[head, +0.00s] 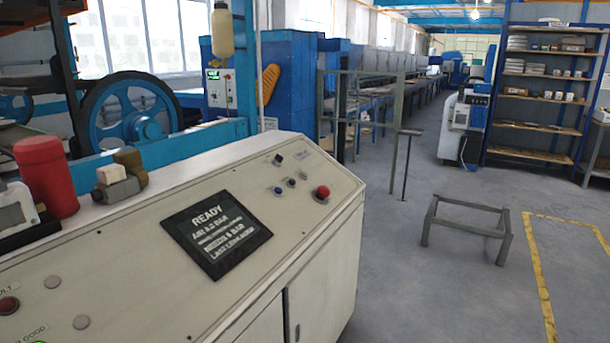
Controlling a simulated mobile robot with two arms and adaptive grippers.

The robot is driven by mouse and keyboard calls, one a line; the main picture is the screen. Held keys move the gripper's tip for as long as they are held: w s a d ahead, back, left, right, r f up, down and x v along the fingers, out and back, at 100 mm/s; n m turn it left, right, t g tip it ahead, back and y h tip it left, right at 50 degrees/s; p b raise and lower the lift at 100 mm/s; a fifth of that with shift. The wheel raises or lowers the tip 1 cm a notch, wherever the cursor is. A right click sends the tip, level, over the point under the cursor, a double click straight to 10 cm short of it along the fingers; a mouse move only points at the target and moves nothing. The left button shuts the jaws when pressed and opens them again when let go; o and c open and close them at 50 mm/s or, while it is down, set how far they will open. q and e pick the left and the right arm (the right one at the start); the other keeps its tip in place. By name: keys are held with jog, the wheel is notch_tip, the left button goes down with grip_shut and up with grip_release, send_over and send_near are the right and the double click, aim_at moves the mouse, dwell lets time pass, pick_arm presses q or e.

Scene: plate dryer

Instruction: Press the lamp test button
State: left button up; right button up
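The cream control console (345,205) fills the lower left of the head view, its panel sloping toward me. I cannot read which is the lamp test button. Neither of my grippers is in view.
A dark screen (216,234) reading READY sits mid-panel. A red cylinder (46,177) and small fittings stand on the console's back ledge. A low metal frame (468,228) stands on the floor to the right. Grey floor between console and frame is clear.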

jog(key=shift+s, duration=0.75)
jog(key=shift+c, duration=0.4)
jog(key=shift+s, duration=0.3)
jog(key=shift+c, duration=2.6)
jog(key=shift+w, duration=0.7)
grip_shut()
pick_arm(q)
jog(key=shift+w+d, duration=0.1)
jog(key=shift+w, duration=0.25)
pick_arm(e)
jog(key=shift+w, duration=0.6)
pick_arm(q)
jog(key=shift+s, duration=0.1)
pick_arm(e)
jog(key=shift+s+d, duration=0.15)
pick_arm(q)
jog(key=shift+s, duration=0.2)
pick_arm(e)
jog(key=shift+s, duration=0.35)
